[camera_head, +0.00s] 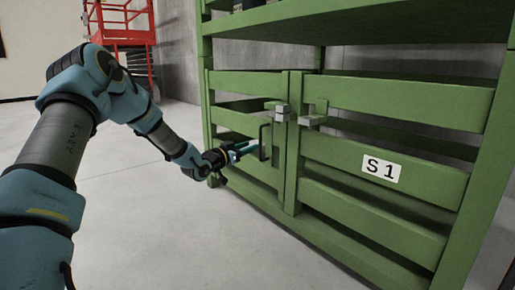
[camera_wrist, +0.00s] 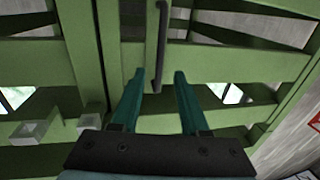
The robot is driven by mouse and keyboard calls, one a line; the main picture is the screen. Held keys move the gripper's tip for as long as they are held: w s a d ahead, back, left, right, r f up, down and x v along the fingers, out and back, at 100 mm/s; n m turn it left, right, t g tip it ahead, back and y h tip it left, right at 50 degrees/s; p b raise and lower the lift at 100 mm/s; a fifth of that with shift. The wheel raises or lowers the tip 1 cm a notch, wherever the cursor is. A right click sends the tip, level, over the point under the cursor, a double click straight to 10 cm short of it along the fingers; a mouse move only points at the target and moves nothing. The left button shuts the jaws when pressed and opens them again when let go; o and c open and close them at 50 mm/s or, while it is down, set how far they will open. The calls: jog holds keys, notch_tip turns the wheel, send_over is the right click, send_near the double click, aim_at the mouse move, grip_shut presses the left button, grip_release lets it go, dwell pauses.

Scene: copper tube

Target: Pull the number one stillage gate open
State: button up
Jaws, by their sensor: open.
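The green stillage (camera_head: 330,42) stands at right in the head view. A label reading S1 (camera_head: 381,168) is on its right-hand front panel (camera_head: 400,165). The left-hand gate leaf (camera_head: 245,84) meets that panel at the upright posts and looks shut. A dark bar handle (camera_head: 263,140) stands upright on the leaf near its right edge; the handle (camera_wrist: 158,45) also shows in the wrist view. My gripper (camera_head: 246,151) is open at the handle. In the wrist view, the handle's end lies between the teal fingers of my gripper (camera_wrist: 159,78); contact cannot be told.
Grey latch blocks (camera_head: 281,113) and (camera_head: 312,120) sit on the posts above the handle. A red lift platform (camera_head: 122,25) stands at the back left. The concrete floor (camera_head: 175,240) in front of the stillage is clear.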

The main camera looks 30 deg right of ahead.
aim_at(260, 142)
jog(key=shift+b+x, duration=1.35)
jog(key=shift+x, duration=2.3)
jog(key=shift+s, duration=0.1)
jog(key=shift+c, duration=0.3)
grip_shut()
